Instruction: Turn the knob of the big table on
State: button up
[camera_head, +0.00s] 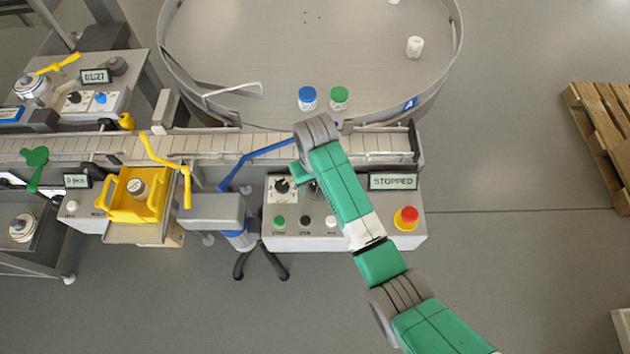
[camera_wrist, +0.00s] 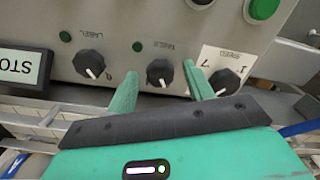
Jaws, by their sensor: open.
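The control panel (camera_head: 345,228) stands in front of the conveyor, below the big round table (camera_head: 270,50). In the wrist view it appears upside down, with a black knob labelled TABLE (camera_wrist: 159,72) in the middle. Its white mark points toward the bottom of that picture. My gripper (camera_wrist: 160,71) is open, with one green finger on each side of this knob; I cannot tell whether they touch it. In the head view my arm hides the knob. The green lamp by it looks dark.
The LABEL knob (camera_wrist: 89,65) and a larger dial (camera_wrist: 225,81) flank the middle knob closely. A STOPPED display (camera_head: 393,181) and red emergency button (camera_head: 406,218) are on the panel. Blue-capped (camera_head: 307,98) and green-capped (camera_head: 339,98) jars stand on the round table.

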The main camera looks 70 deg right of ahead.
jog(key=shift+c, duration=0.4)
jog(key=c, duration=0.9)
jog(key=shift+r, duration=0.1)
